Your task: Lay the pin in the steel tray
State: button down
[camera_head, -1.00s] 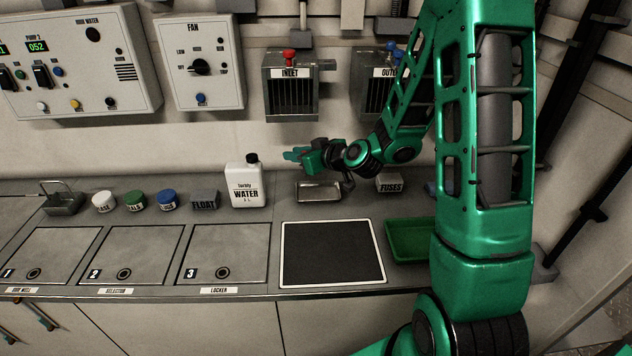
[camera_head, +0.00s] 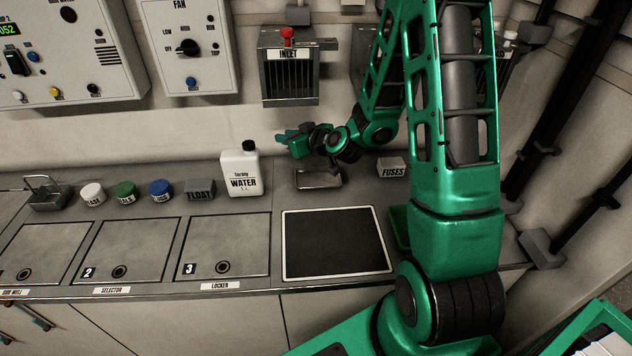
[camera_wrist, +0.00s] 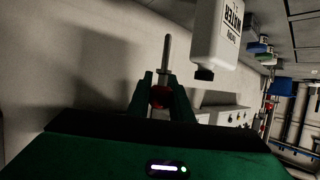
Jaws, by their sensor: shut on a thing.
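The pin (camera_wrist: 166,58) shows in the wrist view as a grey metal rod with a red part held between the fingers of my gripper (camera_wrist: 163,95). The gripper is shut on it, and the rod sticks out past the fingertips. In the head view my gripper (camera_head: 286,138) points left, above and slightly left of the steel tray (camera_head: 318,181). The pin cannot be made out in that view. The tray is a shallow metal dish on the back of the counter, and no object can be made out in it.
The white water bottle (camera_head: 241,170) stands left of the tray and appears close to my gripper in the wrist view. The fuses box (camera_head: 391,167) is right of the tray. A black mat (camera_head: 335,244) lies in front. The inlet box (camera_head: 289,75) hangs above.

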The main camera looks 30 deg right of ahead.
jog(key=shift+w+d+f+m+h, duration=0.6)
jog(key=shift+d+f, duration=1.15)
jog(key=shift+f, duration=0.85)
jog(key=shift+w+d+f+m+h, duration=0.35)
jog(key=shift+w+d+f, duration=0.4)
jog(key=shift+d+f, duration=1.45)
jog(key=shift+w+d+f+m+h, duration=0.5)
jog(key=shift+d+f, duration=0.85)
jog(key=shift+f, duration=1.6)
jog(key=shift+w, duration=0.2)
jog(key=c, duration=1.6)
grip_release()
jog(key=shift+n, duration=0.25)
